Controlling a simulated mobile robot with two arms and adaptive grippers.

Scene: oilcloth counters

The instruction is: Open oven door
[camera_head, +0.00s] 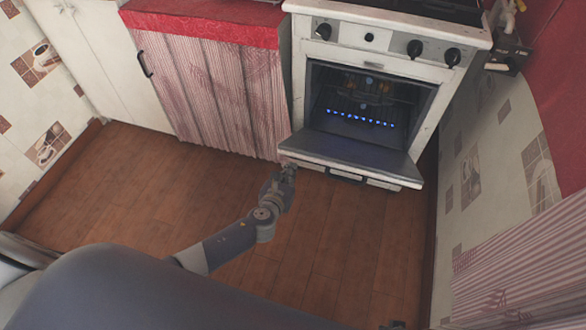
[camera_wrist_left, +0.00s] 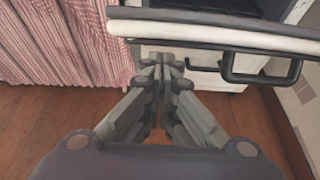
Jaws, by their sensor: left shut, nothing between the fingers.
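The white oven (camera_head: 385,75) stands against the back wall in the head view. Its door (camera_head: 350,155) is folded down and lies about level, and the cavity shows inside with blue lights. In the left wrist view the door (camera_wrist_left: 215,32) is seen edge-on, with a dark handle (camera_wrist_left: 270,76) hanging under it at the right. My left gripper (camera_head: 287,172) is at the door's front left corner. In the wrist view its fingers (camera_wrist_left: 163,60) are together and empty, just below the door edge and left of the handle. I cannot tell whether they touch the door. My right gripper is not in view.
A striped curtain (camera_head: 215,90) under a red-covered counter (camera_head: 205,18) stands left of the oven. A white cabinet (camera_head: 105,60) is farther left. The patterned wall (camera_head: 500,160) is close on the right. The wooden floor (camera_head: 130,185) before the oven is clear.

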